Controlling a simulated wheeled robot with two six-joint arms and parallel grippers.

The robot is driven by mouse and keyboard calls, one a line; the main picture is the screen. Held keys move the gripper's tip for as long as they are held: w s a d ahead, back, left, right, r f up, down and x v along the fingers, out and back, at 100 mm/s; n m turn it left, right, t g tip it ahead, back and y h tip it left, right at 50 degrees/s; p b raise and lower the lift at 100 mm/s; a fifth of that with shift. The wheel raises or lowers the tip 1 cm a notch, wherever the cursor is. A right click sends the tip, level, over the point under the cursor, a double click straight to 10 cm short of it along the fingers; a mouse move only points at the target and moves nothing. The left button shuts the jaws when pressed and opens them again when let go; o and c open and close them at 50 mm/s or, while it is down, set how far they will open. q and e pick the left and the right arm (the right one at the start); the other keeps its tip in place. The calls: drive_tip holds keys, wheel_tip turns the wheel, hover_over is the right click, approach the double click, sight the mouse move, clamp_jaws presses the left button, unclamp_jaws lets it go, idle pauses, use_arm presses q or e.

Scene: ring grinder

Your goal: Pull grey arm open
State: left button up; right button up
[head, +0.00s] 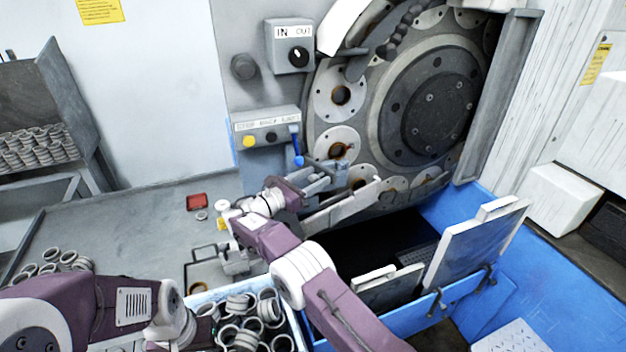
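A light grey bar (342,206), which looks like the grey arm, slants up to the right in front of the lower edge of the round grinder disc (430,105). My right gripper (340,174) is just above and behind this bar, in front of the lower ring holders. Its fingers point right, toward the disc. I cannot tell whether the fingers touch the bar or hold anything, because they blend with the grey parts there.
A control box with a blue lever (297,146) is close above my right gripper. A blue bin (455,195) with raised grey flaps (475,245) lies below right. A box of rings (250,318) is at the front. The grey table (120,225) is mostly clear.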

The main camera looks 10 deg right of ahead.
drive_tip(key=shift+f, duration=0.1)
drive_tip(key=shift+s+a+f, duration=0.1)
drive_tip(key=shift+s+a, duration=0.1)
drive_tip(key=shift+a, duration=0.2)
drive_tip(key=b+v, duration=0.1)
drive_tip(key=v, duration=0.7)
